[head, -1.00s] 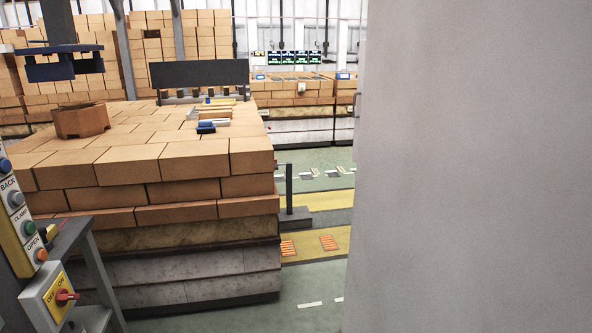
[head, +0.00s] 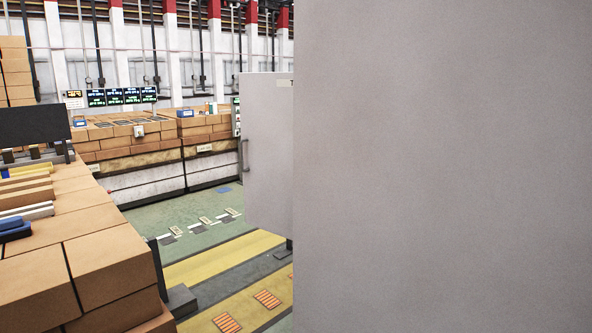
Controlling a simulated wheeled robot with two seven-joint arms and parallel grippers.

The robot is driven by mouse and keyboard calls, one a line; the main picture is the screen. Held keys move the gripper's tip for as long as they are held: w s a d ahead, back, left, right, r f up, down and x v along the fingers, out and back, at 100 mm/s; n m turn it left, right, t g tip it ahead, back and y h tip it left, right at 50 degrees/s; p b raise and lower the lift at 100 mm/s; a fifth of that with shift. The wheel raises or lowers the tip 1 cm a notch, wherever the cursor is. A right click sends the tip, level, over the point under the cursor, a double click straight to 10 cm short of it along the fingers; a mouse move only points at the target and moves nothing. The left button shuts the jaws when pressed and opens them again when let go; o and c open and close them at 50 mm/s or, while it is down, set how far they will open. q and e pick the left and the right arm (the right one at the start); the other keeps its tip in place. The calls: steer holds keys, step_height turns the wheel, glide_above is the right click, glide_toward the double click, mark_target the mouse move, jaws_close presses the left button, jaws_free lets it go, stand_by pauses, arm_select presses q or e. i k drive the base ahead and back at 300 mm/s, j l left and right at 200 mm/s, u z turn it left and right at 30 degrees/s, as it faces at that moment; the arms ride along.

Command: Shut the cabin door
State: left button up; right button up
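A grey panel (head: 268,150) with a dark vertical handle (head: 245,154) near its left edge stands in the middle of the head view. It looks like the cabin door, swung out from behind a large plain grey surface (head: 440,170). That surface fills the right half of the view at close range and hides the panel's right side. I cannot tell how far the door stands open. Neither of my grippers shows.
Green floor with yellow strips (head: 222,256) is open between bench and panel. A dark post base (head: 181,300) stands beside the bench.

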mark_target(265, 104)
steer(key=i+j+z, duration=0.2)
steer(key=i, duration=0.35)
steer(key=i+j+z, duration=0.25)
steer(key=i+j, duration=0.25)
steer(key=i, duration=0.05)
